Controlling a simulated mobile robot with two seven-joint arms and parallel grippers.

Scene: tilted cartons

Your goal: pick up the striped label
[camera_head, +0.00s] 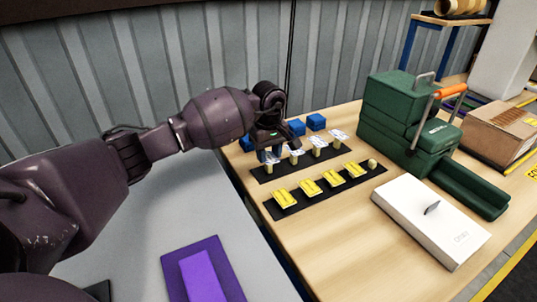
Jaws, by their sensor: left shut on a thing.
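My left gripper (268,150) reaches in from the left over the near-left end of the rear black strip. It is shut on a small white label with dark marks (271,159), which is partly hidden by the fingers. Similar small white-and-blue labels (318,142) stand on pale little holders along the same black strip (304,159). At this size I cannot tell which label is striped. My right gripper is not in view.
Several yellow pieces (310,187) lie on a front black strip (289,211). Blue blocks (316,122) stand behind. A green machine with an orange handle (398,106) and a white box (425,232) are at right. A purple pad (180,262) lies on the grey surface.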

